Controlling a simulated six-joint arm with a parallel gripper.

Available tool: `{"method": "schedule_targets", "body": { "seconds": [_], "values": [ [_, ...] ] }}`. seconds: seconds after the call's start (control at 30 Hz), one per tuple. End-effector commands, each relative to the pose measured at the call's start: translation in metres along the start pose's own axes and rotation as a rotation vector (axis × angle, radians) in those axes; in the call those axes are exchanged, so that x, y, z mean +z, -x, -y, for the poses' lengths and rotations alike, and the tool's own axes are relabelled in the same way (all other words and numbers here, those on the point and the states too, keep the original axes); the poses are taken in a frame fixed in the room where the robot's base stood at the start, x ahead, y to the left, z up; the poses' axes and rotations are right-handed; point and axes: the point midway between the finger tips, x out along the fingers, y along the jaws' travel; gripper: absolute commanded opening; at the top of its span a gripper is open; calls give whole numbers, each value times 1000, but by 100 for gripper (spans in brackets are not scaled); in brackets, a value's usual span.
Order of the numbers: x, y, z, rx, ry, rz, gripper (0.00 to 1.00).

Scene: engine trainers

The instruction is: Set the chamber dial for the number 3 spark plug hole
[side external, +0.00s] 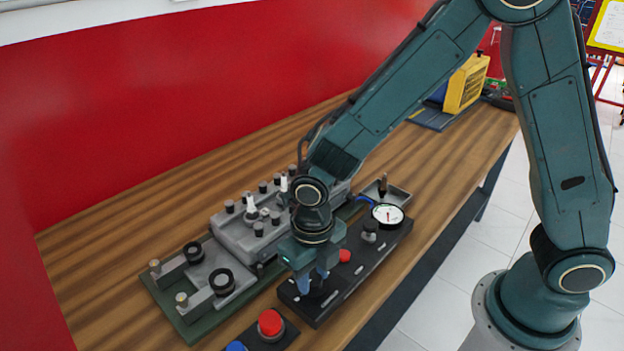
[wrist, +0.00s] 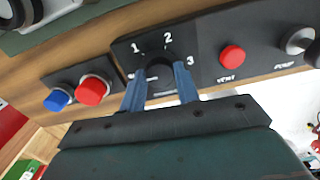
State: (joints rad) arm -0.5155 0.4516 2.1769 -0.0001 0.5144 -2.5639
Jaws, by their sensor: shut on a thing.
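The chamber dial is a black round knob (wrist: 157,72) on the black panel (wrist: 205,70), with the white numbers 1, 2 and 3 around it. My gripper (wrist: 159,80) is shut on this knob, with one blue finger on each side. A pale mark shows by the knob's left side, but I cannot tell which number the dial points to. In the side view my gripper (side external: 312,284) reaches down to the near end of the panel (side external: 335,290) and hides most of the dial. The grey engine block (side external: 240,234) with several black-topped parts stands behind it.
On the panel are a red VENT button (wrist: 232,56), a PUMP knob (wrist: 299,40) and a round white gauge (side external: 388,214). A small box with red (side external: 270,322) and blue (side external: 236,346) buttons sits beside the panel. The wooden table's (side external: 130,205) left side is bare.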

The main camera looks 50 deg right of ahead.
Motion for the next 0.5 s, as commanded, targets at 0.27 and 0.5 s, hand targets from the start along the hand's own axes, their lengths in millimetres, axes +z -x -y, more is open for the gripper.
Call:
{"method": "schedule_targets", "body": {
  "seconds": [0.27,0.5],
  "values": [
    [1,1,0,0,-167,2,9],
    [1,1,0,1,-380,3,9]
  ]
}}
